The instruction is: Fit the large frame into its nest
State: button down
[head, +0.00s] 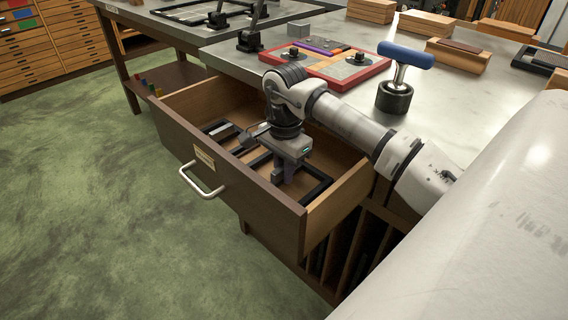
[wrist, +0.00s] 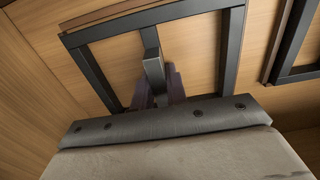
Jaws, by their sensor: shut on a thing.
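In the head view my gripper (head: 284,173) reaches down into the open drawer (head: 245,195), over the dark frame at its right end. This frame (head: 319,190), which looks like the large one, lies low in the drawer. In the wrist view my gripper (wrist: 157,88) is shut on a short grey bar of the frame (wrist: 232,45), with a finger on each side. The frame's near side is hidden behind my gripper body. A thin brown strip runs close along the frame's far edge. I cannot tell whether the frame is fully seated.
A second dark frame (head: 222,130) lies in the drawer's left part and shows at the wrist view's right edge (wrist: 300,72). Drawer walls stand close around my gripper. On the bench are a red tray (head: 345,86) and a blue-handled tool (head: 398,85).

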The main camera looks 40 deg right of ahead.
jog(key=c, duration=1.8)
grip_release()
jog(key=shift+f, duration=0.1)
jog(key=o, duration=0.4)
notch_tip(320, 180, up, 12)
jog(key=shift+p, duration=0.45)
jog(key=shift+d+r, duration=0.1)
jog(key=shift+r, duration=0.1)
